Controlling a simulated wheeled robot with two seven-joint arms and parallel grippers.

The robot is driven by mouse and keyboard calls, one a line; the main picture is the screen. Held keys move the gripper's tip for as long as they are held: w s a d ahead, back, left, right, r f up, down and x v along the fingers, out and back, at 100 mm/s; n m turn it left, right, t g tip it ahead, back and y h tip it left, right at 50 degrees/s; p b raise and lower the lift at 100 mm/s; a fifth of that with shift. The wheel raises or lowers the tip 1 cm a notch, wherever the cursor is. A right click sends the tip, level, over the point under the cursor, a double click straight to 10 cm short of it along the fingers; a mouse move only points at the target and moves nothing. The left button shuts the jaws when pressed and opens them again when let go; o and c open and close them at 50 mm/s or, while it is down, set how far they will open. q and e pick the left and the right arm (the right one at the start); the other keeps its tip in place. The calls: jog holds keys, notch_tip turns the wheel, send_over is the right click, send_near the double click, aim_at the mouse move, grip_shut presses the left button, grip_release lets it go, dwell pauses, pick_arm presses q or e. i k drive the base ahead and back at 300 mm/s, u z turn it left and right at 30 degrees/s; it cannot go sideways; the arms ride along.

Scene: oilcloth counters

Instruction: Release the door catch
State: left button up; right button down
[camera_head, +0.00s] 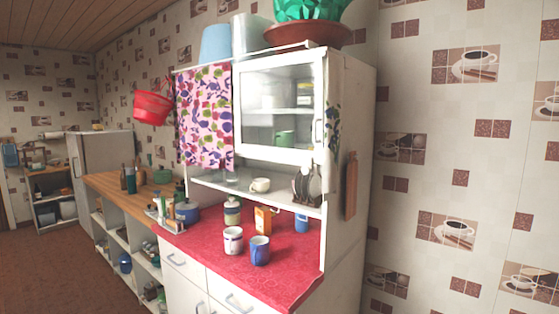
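The white hutch cabinet (350,110) has a glass door (279,105) in a white frame in its upper right part. The door looks shut. A slim handle or catch (319,132) shows on the right edge of the door frame; it is too small to tell its exact state. Through the glass I see shelves and a green cup (286,138). A flowered cloth (205,117) hangs to the left of the door. Neither of my grippers is in view.
Mugs (260,250) and an orange box (263,219) stand on the red oilcloth counter (220,266) below. A white cup (260,185) sits on the open shelf. A cutting board (350,187) hangs on the cabinet's right side. The floor (65,270) at left is open.

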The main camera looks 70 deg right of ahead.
aim_at(306, 170)
jog(key=i, duration=0.85)
jog(key=z, duration=1.8)
